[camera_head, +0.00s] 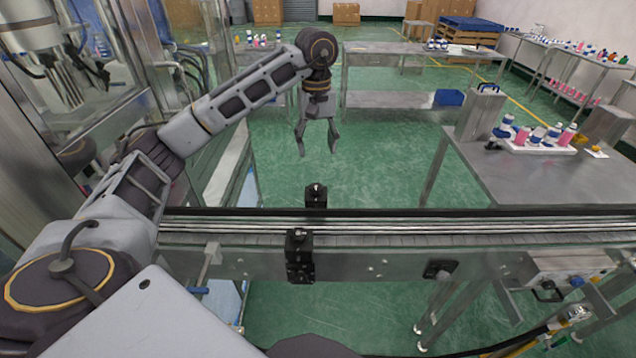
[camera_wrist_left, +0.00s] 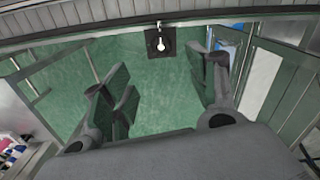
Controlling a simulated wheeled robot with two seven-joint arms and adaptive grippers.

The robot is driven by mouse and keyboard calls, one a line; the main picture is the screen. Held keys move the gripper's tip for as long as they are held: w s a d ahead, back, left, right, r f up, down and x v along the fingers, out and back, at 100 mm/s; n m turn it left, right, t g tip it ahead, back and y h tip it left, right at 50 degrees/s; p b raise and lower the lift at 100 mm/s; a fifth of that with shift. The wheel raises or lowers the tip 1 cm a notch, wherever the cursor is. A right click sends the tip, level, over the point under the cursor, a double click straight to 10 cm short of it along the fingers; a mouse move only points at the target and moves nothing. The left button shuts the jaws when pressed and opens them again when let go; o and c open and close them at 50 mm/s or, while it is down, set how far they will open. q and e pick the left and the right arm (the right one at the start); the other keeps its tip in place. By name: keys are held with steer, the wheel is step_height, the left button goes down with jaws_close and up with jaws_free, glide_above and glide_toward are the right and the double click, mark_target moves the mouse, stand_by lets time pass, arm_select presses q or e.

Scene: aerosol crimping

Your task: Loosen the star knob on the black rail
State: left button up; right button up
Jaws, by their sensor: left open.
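The black rail (camera_head: 440,212) runs along the conveyor, left to right across the head view. A black bracket block (camera_head: 316,195) stands on its far side and another black block (camera_head: 299,256) is fixed on the near side. In the wrist view a black block (camera_wrist_left: 151,50) with a pale, roundish fitting (camera_wrist_left: 161,43) sits at the conveyor edge. I cannot make out a star shape on any of them. My left gripper (camera_head: 317,146) hangs fingers down beyond the conveyor, open and empty, apart from the blocks. It also shows in the wrist view (camera_wrist_left: 168,85). My right gripper is not in view.
A machine with glass panels (camera_head: 115,60) stands at the left. A steel table (camera_head: 540,180) at the right carries a white tray of bottles (camera_head: 540,148). A long steel table (camera_head: 400,48) stands at the back. Green floor (camera_head: 380,165) beyond the conveyor is clear.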

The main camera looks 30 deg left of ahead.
arm_select(q)
steer(key=p, duration=0.2)
glide_toward(316, 187)
step_height(316, 187, down, 7)
steer(key=shift+f, duration=0.7)
steer(key=c, duration=0.8)
steer(key=shift+c, duration=1)
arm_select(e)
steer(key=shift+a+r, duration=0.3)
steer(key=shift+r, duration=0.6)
